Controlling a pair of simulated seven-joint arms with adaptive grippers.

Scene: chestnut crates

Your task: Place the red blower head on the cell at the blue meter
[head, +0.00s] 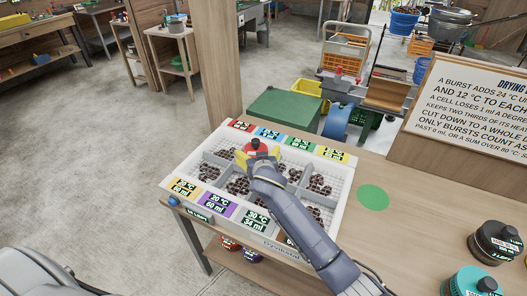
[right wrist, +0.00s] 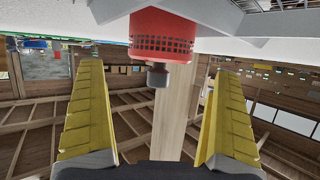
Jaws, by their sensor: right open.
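The red blower head (head: 258,145) stands at the back of the white crate (head: 172,184), by the blue meter (head: 269,134) in the back row of coloured cards. In the right wrist view the red blower head (right wrist: 162,35) appears inverted, its grey knob towards me and its wide end at the tray. My right gripper (head: 258,156) is open at the blower head. Its yellow fingers in the right wrist view (right wrist: 155,72) lie apart on either side of the knob, touching nothing. The gripper partly hides the cell below. My left gripper is out of view.
Wire-mesh cells hold brown chestnuts. A green disc (head: 373,198) lies on the bench right of the crate. Black (head: 495,242) and teal (head: 470,284) blower heads stand at the right front. A text board (head: 470,105) stands behind. Bench between them is clear.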

